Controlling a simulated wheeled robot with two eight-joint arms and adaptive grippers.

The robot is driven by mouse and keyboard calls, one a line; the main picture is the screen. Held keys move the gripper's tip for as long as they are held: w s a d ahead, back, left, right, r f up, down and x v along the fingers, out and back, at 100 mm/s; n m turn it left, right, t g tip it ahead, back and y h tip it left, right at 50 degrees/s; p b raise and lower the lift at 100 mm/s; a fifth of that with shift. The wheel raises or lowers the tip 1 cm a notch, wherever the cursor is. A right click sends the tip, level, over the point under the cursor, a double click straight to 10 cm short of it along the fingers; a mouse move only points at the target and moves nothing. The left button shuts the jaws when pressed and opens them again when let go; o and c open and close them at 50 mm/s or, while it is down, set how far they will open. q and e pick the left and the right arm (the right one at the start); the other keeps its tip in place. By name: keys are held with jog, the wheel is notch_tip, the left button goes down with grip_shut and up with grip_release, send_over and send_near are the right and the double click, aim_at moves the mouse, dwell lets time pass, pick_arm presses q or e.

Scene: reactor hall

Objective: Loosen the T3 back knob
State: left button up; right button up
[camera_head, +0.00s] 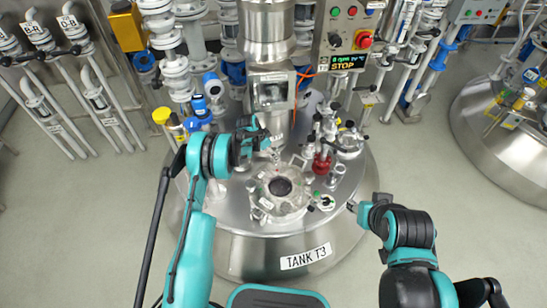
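Tank T3 (240,250) stands in front of me, with its label on the front wall. On its top is a round hatch (262,211) with a dark opening and small clamp fittings around its rim. My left gripper (268,150) reaches over the tank to the back side of the hatch, with its fingers pointing down at the rim. The back knob is not clearly visible; the gripper covers that spot, and I cannot tell whether the fingers touch it. My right gripper (353,207) is off the hatch, near the tank's right edge; its fingers are too small to read.
A red fitting (322,165) and several valves stand right of the hatch. A control box (350,35) with a STOP display and a vertical column (267,35) rise behind. Blue and yellow-capped valves (162,116) stand at left. Another tank (500,150) is at right, with clear floor between.

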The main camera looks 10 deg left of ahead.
pick_arm(q)
jog(key=b+x, duration=0.1)
jog(key=x, duration=0.3)
jog(key=shift+w+f, duration=0.1)
jog(key=shift+f, duration=0.25)
jog(key=c, duration=1.2)
jog(key=shift+o, duration=0.2)
